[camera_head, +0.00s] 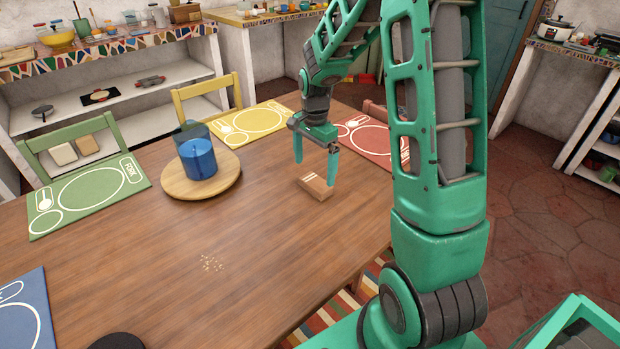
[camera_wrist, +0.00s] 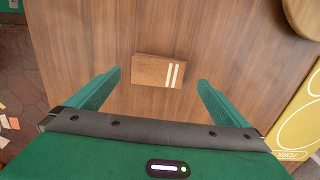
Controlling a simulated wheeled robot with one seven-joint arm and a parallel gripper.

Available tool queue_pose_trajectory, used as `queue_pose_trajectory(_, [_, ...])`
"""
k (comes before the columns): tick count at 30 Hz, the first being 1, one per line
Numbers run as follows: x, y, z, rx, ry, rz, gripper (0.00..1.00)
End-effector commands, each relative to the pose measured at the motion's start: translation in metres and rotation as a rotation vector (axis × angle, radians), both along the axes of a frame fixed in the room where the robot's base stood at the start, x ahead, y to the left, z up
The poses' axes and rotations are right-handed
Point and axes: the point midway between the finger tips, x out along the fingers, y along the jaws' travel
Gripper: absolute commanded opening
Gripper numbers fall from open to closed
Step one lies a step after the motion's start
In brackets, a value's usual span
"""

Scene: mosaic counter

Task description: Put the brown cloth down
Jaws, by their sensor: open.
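The brown cloth (camera_head: 316,186) is a small folded block with pale stripes at one end. It lies flat on the wooden table (camera_head: 270,220), and it also shows in the wrist view (camera_wrist: 155,71) with two white stripes at its right end. My gripper (camera_head: 315,170) is open and points down just above the cloth. In the wrist view my gripper's fingers (camera_wrist: 153,88) are spread wide on either side, and the cloth lies ahead between their lines, apart from both. Nothing is between the fingers.
A round wooden board (camera_head: 214,190) with a blue cup (camera_head: 198,160) stands left of my gripper. Green (camera_head: 85,197), yellow (camera_head: 247,124) and red (camera_head: 378,138) placemats lie along the table edges. Crumbs (camera_head: 211,263) lie on the otherwise clear middle of the table.

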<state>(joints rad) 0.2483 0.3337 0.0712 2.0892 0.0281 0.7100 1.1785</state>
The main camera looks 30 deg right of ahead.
Motion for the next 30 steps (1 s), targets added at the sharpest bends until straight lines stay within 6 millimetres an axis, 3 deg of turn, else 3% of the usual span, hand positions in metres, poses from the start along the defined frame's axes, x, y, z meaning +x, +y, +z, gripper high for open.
queue_pose_trajectory(3, [0.001, 0.0, 0.025, -0.001, -0.005, 0.0, 1.0])
queue_pose_trajectory(9, [0.001, 0.0, 0.053, -0.001, -0.002, 0.0, 1.0])
queue_pose_trajectory(20, [-0.005, -0.002, 0.068, -0.004, -0.001, 0.011, 1.0])
queue_pose_trajectory(23, [-0.023, -0.008, 0.079, -0.015, -0.001, 0.058, 1.0])
queue_pose_trajectory(26, [-0.056, -0.019, 0.096, -0.033, 0.003, 0.141, 1.0])
queue_pose_trajectory(30, [-0.116, -0.031, 0.118, -0.048, 0.012, 0.287, 1.0])
